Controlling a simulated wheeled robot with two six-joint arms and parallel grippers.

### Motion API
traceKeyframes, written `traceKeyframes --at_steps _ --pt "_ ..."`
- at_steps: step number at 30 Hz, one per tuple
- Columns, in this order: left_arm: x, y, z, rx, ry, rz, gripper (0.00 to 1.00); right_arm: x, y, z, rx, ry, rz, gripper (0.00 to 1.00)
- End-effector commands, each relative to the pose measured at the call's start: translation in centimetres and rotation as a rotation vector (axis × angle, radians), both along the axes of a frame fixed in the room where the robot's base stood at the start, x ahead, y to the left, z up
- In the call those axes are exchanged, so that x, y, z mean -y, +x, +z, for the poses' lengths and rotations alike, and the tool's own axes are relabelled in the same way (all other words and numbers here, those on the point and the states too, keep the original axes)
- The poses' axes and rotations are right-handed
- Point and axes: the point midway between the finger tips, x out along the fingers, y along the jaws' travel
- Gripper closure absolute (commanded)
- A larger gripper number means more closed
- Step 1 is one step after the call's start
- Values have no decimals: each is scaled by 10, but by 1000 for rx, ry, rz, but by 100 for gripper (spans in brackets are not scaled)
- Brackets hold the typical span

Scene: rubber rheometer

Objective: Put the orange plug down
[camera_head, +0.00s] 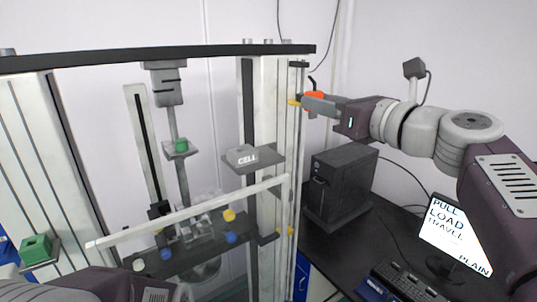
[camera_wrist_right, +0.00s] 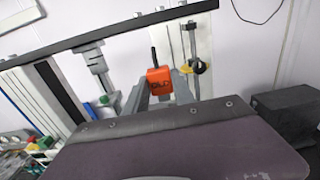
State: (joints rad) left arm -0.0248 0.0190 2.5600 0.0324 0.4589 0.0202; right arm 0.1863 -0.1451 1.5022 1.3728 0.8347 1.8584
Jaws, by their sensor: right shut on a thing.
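The orange plug (camera_head: 314,97) is held between the fingers of my right gripper (camera_head: 318,104), up in the air beside the upper right post of the machine frame. In the right wrist view the plug (camera_wrist_right: 158,82) sits between the two grey fingers (camera_wrist_right: 164,98), with pale lettering on its face and a short black stalk on top. My right gripper is shut on it. I cannot tell whether the plug touches the post. My left arm shows only at the bottom left in the head view; its gripper is not in view.
A yellow holder (camera_wrist_right: 196,66) on the post is close to the plug. A grey CELL block (camera_head: 243,155) sits on a shelf. A green block (camera_head: 36,248) rests at the left. A black computer tower (camera_head: 340,185), keyboard (camera_head: 405,282) and lit screen (camera_head: 455,235) stand at the right.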

Motion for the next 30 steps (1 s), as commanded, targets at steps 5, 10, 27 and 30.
traceKeyframes --at_steps 5,10,27,30 --pt "0 0 3 0 0 0 64 -20 12 -13 -5 1 8 100" --pt "0 0 2 0 0 0 64 -61 39 -44 -6 0 9 100" --pt "0 0 -19 0 0 0 64 -97 66 -105 -3 0 1 100" --pt "0 0 -21 0 0 0 64 -97 66 -111 -1 1 0 100"
